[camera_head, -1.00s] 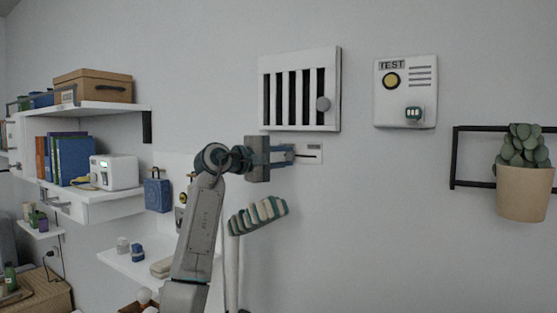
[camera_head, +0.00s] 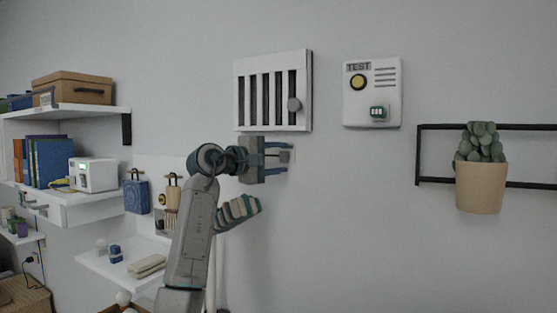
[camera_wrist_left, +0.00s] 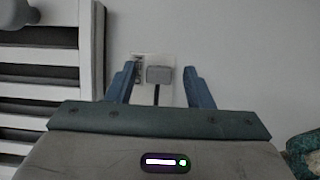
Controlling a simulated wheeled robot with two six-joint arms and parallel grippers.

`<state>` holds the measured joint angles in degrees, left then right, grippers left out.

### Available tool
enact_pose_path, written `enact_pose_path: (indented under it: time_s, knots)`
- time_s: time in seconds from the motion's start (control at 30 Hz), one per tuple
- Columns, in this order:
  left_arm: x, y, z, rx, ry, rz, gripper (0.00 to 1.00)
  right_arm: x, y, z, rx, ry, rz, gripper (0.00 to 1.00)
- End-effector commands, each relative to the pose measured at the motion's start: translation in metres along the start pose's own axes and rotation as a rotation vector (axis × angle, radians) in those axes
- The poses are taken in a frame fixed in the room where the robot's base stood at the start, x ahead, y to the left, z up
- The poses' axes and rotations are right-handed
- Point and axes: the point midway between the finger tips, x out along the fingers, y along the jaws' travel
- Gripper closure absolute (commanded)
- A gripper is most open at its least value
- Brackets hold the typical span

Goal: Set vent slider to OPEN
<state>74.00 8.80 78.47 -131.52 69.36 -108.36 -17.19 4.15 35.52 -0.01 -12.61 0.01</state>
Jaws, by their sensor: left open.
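The vent (camera_head: 272,92) is a white slatted panel with a round grey knob on the wall. Just below it is a small white plate with a slot, mostly hidden by my gripper in the head view. In the left wrist view the vent slider (camera_wrist_left: 159,75) is a grey block at the far end of a dark slot on the white plate (camera_wrist_left: 139,60). The plate's lettering is unreadable. My left gripper (camera_head: 287,153) is open, with its blue fingers on either side of the slider block. Contact cannot be told. My right gripper is out of view.
A white TEST box (camera_head: 372,93) hangs right of the vent. A potted plant (camera_head: 480,188) stands by a black wall frame further right. Shelves with books (camera_head: 50,160) are at left. The wall at lower right is bare.

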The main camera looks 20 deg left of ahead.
Motion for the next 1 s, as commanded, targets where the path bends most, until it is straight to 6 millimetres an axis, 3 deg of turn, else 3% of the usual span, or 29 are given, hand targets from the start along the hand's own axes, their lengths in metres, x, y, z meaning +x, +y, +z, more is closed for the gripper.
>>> enact_pose_path:
  time_s: [0.53,0.7,1.0]
  knots:
    - [-0.093,-0.003,0.000,0.002,0.002,0.001,0.53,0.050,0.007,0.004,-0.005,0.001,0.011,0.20]
    - [-0.105,-0.002,0.001,0.001,-0.001,-0.001,0.53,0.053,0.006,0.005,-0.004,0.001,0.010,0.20]
    - [-0.106,0.000,0.001,0.000,-0.001,-0.001,0.53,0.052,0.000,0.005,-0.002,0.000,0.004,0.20]
